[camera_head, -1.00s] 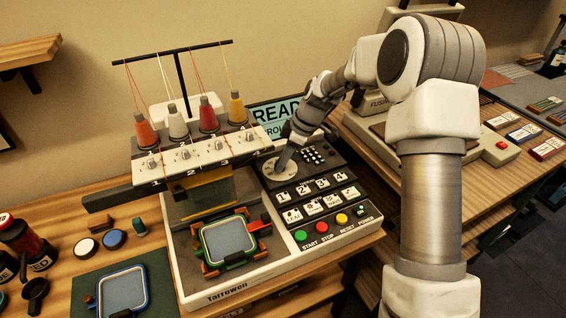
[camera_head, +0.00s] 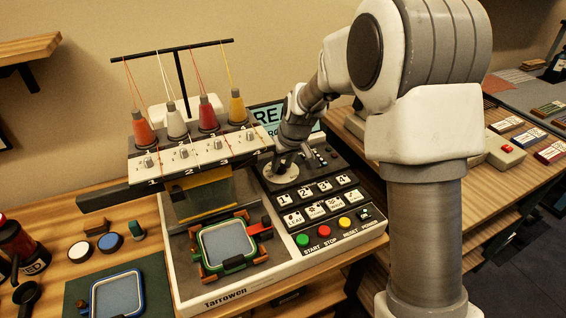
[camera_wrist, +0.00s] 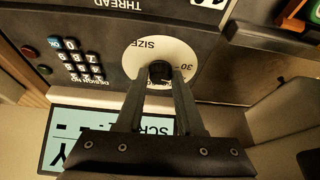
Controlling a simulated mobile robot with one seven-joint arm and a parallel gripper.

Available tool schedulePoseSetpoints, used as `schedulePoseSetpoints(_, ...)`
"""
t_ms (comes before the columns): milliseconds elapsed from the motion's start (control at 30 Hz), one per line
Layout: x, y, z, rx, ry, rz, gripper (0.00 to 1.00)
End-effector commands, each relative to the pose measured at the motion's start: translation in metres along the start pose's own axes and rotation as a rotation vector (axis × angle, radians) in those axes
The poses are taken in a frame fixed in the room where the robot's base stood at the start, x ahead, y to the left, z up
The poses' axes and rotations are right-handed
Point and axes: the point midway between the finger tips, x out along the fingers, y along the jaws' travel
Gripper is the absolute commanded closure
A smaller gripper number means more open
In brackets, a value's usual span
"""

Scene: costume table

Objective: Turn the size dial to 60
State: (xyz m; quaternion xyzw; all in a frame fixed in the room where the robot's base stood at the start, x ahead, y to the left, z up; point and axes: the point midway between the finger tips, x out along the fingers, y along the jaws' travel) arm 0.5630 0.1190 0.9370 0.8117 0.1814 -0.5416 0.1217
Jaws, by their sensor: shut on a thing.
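The size dial is a dark knob (camera_wrist: 160,71) in the middle of a pale round plate (camera_wrist: 140,57) on the embroidery machine's black control panel. In the wrist view the plate shows the word SIZE and a "30"; the other marks are hidden behind my fingers. My gripper (camera_wrist: 161,78) is shut on the knob from above. In the head view my gripper (camera_head: 284,162) reaches down to the pale plate (camera_head: 281,173), and the knob is mostly hidden. I cannot tell which number the knob points to.
A keypad (camera_wrist: 82,62) and a lit screen (camera_wrist: 85,138) lie close beside the dial. The numbered thread heads (camera_head: 195,150) stand left of it. Labelled buttons (camera_head: 320,198) and coloured buttons (camera_head: 330,226) lie in front. A green hoop (camera_head: 228,244) sits on the machine.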

Motion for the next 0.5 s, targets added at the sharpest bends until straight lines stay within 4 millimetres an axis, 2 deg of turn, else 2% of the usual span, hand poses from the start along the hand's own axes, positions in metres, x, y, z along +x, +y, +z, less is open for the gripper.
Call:
schedulePoseSetpoints(200,-0.0015,-0.0025,-0.0015,0.126,0.001,0.054,1.0)
schedulePoseSetpoints(500,-0.0006,-0.0023,-0.0008,0.225,0.0,0.093,1.0)
